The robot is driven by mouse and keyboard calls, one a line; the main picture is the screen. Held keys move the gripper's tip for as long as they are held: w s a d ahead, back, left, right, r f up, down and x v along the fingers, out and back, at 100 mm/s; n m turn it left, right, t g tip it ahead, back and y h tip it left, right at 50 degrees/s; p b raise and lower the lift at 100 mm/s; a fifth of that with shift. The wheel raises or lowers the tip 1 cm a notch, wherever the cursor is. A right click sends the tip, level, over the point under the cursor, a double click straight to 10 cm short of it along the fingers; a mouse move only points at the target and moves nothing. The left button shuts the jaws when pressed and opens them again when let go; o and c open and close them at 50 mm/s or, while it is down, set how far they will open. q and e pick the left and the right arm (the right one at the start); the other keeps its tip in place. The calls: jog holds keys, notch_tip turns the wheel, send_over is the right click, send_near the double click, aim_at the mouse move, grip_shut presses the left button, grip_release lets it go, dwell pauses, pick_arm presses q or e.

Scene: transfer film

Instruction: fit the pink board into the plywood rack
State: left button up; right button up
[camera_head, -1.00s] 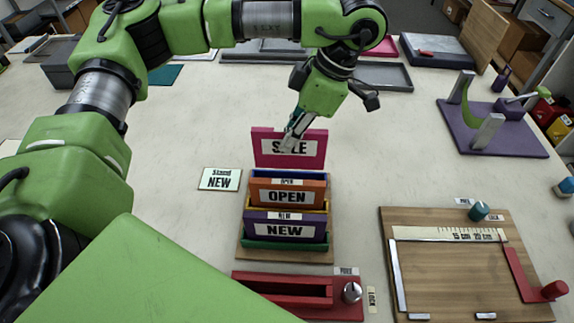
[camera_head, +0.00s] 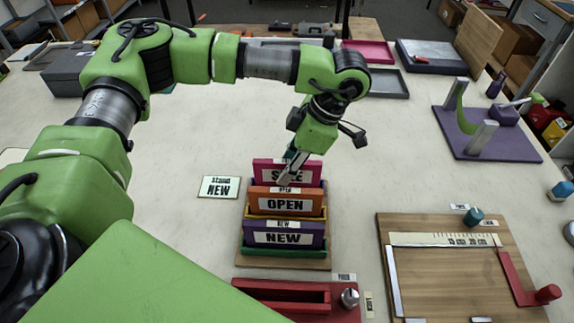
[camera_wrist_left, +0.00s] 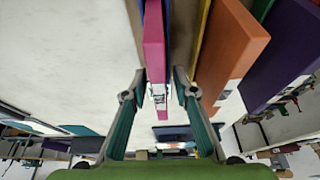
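The pink board (camera_head: 263,170), lettered SALE, stands roughly upright at the back of the plywood rack (camera_head: 250,258). Its lower part is hidden behind the orange board (camera_head: 286,193), so I cannot tell whether it is seated. In the left wrist view the pink board (camera_wrist_left: 154,45) runs between the two fingers (camera_wrist_left: 159,84). My right gripper is not in view.
The orange board and a purple board (camera_head: 262,227) stand in front of the pink one. A NEW card (camera_head: 218,193) lies left of the rack. A red holder (camera_head: 270,287) is in front, and a wooden jig board (camera_head: 450,270) is at right.

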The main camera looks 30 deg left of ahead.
pick_arm(q)
jog(key=shift+r, duration=0.15)
jog(key=shift+r, duration=0.15)
jog(key=b+v, duration=0.2)
jog(key=v, duration=0.9)
jog(key=shift+d+r, duration=0.1)
jog(key=shift+r, duration=0.3)
